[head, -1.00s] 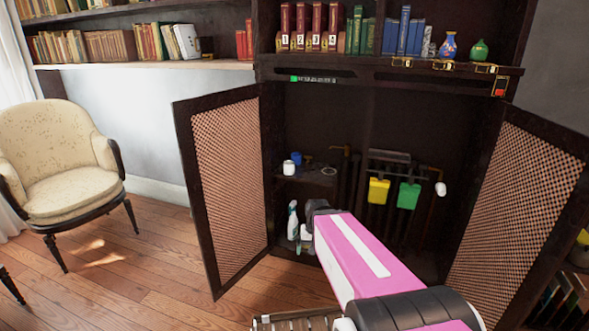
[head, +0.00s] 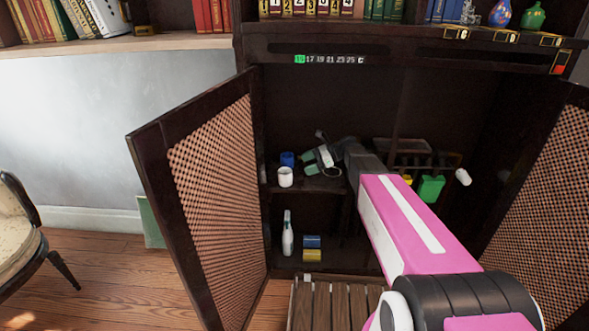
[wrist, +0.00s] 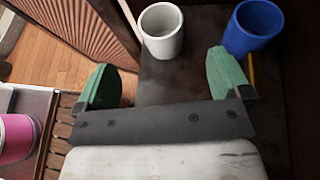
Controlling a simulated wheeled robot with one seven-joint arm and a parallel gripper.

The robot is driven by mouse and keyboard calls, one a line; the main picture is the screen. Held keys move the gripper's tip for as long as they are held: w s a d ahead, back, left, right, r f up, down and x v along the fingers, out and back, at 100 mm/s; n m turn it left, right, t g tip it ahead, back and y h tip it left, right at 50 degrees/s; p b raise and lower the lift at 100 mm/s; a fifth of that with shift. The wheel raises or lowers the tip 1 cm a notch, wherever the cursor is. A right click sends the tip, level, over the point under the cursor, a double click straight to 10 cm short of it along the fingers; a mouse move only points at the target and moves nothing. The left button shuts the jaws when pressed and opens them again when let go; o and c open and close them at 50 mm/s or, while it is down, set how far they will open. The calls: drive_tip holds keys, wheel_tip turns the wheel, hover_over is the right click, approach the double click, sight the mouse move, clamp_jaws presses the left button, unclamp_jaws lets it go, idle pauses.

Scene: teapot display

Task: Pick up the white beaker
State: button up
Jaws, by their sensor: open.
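The white beaker (head: 285,178) stands upright on the small upper shelf inside the open cabinet. In the wrist view the white beaker (wrist: 161,45) is at the top, just beyond the space between my green fingertips. My gripper (head: 310,160) is at shelf height, to the right of the beaker in the head view. In the wrist view my gripper (wrist: 162,75) is open and empty, with a finger on each side. A blue beaker (wrist: 256,27) stands to the right, close to the right fingertip; it also shows behind the white one (head: 287,159).
The open left door (head: 205,190) with its lattice stands close by. A white bottle (head: 287,235) and blue and yellow cups (head: 312,248) are on the lower shelf. A green container (head: 431,188) hangs at the right. A slatted wooden surface (head: 325,305) lies below.

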sight(285, 173)
drive_tip(key=shift+w+a, duration=0.15)
drive_tip(key=shift+w, duration=0.1)
drive_tip(key=x, duration=1)
drive_tip(key=shift+s+a+f, duration=0.1)
drive_tip(key=shift+s+f, duration=0.05)
drive_tip(key=shift+s, duration=0.05)
drive_tip(key=shift+c, duration=0.3)
drive_tip(key=c, duration=1)
